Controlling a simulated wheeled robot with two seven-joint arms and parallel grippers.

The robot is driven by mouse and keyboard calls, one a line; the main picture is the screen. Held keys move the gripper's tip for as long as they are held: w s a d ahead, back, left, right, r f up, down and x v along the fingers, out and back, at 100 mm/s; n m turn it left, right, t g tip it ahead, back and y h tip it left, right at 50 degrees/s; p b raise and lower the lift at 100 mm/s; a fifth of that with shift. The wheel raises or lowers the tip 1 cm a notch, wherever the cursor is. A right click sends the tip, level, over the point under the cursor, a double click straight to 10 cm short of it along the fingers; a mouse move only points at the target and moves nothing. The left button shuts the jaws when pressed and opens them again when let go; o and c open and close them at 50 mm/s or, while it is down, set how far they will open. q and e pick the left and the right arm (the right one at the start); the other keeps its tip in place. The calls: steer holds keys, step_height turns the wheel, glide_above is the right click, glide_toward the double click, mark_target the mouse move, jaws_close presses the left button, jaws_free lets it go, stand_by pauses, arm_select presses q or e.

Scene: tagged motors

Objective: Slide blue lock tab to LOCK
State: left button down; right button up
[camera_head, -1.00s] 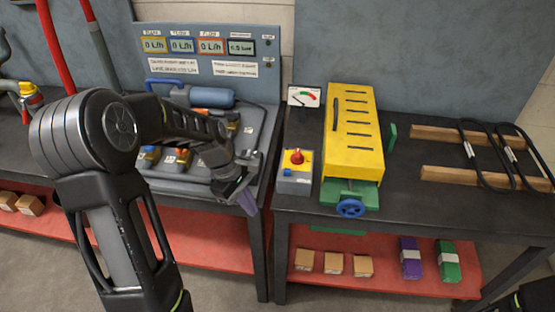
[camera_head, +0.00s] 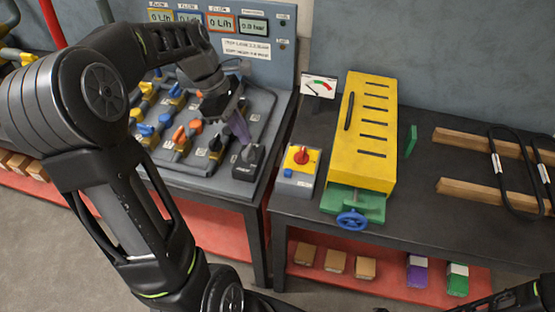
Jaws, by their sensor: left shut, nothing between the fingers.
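A small blue tab (camera_head: 288,173) sits low on the front of a grey switch box (camera_head: 300,184) with a yellow top plate and a red rotary knob (camera_head: 301,156). Any lettering by the tab is too small to read. My left gripper (camera_head: 243,134) is shut and empty, its purple-grey fingers pointing down over the right part of the valve board, left of the switch box and apart from it. A dark box with a lever (camera_head: 247,161) is just below the fingertips. My right gripper is not visible.
The valve board (camera_head: 205,180) holds several blue and orange valves, partly behind my left arm. Right of the switch box stands a yellow slotted housing (camera_head: 366,135) with a blue handwheel (camera_head: 352,220). A gauge (camera_head: 318,86) is behind. Wooden bars (camera_head: 480,189) lie far right.

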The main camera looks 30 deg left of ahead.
mark_target(291, 172)
arm_select(q)
steer(key=w+d+f, duration=0.1)
steer(key=d+f, duration=0.1)
steer(key=f, duration=0.1)
steer(key=w+d+f+p, duration=0.1)
steer(key=d+f, duration=0.2)
steer(key=d+f+p, duration=0.1)
steer(key=d+f, duration=0.1)
steer(key=f, duration=0.1)
steer(key=shift+w+d+f, duration=0.15)
steer(key=shift+w+f, duration=0.1)
steer(key=shift+w, duration=0.15)
steer(key=shift+d, duration=0.1)
steer(key=d, duration=0.1)
steer(key=w+d+p, duration=0.1)
steer(key=d, duration=0.1)
steer(key=shift+d, duration=0.15)
stand_by(0.4)
